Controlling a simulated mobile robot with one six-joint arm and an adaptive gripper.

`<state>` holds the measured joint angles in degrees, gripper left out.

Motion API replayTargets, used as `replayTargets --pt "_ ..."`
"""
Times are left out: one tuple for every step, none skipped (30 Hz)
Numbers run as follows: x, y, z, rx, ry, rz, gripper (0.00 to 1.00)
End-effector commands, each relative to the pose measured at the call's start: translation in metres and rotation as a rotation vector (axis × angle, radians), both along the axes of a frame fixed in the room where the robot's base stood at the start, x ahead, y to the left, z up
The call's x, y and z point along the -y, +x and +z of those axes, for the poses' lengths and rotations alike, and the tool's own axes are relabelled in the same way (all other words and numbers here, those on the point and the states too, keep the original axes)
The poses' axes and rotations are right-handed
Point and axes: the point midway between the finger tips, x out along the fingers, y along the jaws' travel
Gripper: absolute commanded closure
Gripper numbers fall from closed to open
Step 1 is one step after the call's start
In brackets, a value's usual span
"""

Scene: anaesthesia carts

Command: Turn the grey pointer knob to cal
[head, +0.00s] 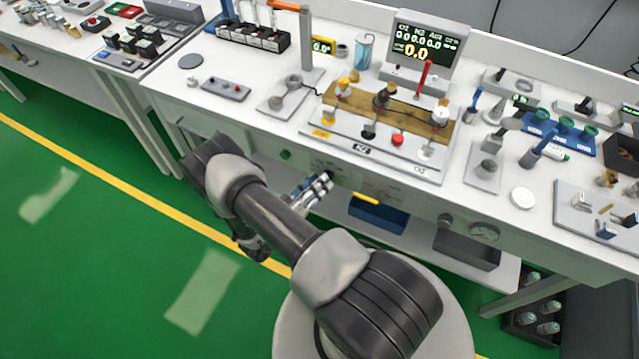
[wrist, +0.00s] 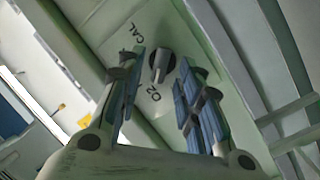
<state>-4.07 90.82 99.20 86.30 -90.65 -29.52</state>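The grey pointer knob (wrist: 160,64) sits on a pale green panel (wrist: 110,62) in the wrist view. The label CAL is at its upper left and the label O2 at its lower left. A lighter stripe on the knob appears to point down, more towards O2 than CAL. My gripper (wrist: 157,86) is open, with one finger on each side of the knob and a visible gap to both. I cannot tell how far the fingertips are from the panel. In the head view my gripper (head: 318,188) is at the bench's front panel; the knob cannot be made out there.
Above the front panel, the white bench top (head: 225,110) holds a manifold with coloured knobs on a wooden block (head: 410,112) and a monitor (head: 422,48). Green floor is free at left.

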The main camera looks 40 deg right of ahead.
Motion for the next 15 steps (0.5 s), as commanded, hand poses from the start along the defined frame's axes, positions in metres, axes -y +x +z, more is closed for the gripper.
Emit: replayTargets --pt "0.0045 0.0 -0.0005 0.0 0.0 -0.003 0.67" --pt "0.0064 0.0 -0.0004 0.0 0.0 -0.003 0.67" --pt "0.008 0.0005 -0.0003 0.0 0.0 -0.001 0.67" --pt "0.0089 0.0008 -0.0002 0.0 0.0 0.0 0.67" --pt "0.0094 0.001 -0.0002 -0.001 0.0 0.0 0.67" --pt "0.0099 0.0012 -0.0001 -0.001 0.0 0.001 0.67" --pt "0.0101 0.0011 0.0 -0.001 0.0 0.001 0.67" --pt "0.0101 0.0012 0.0 -0.001 0.0 0.001 0.67" --pt "0.01 0.0012 0.0 -0.001 0.0 0.001 0.67" --pt "0.01 0.0012 0.0001 -0.001 0.0 0.001 0.67" --pt "0.0099 0.0012 0.0001 -0.001 0.0 0.001 0.67" --pt "0.0099 0.0011 0.0001 -0.001 0.0 0.001 0.67" --pt "0.0099 0.0011 0.0002 -0.001 0.0 0.001 0.68" --pt "0.0099 0.0011 0.0002 -0.001 0.0 0.001 0.7" --pt "0.0098 0.0011 0.0001 -0.001 0.0 0.0 0.73"
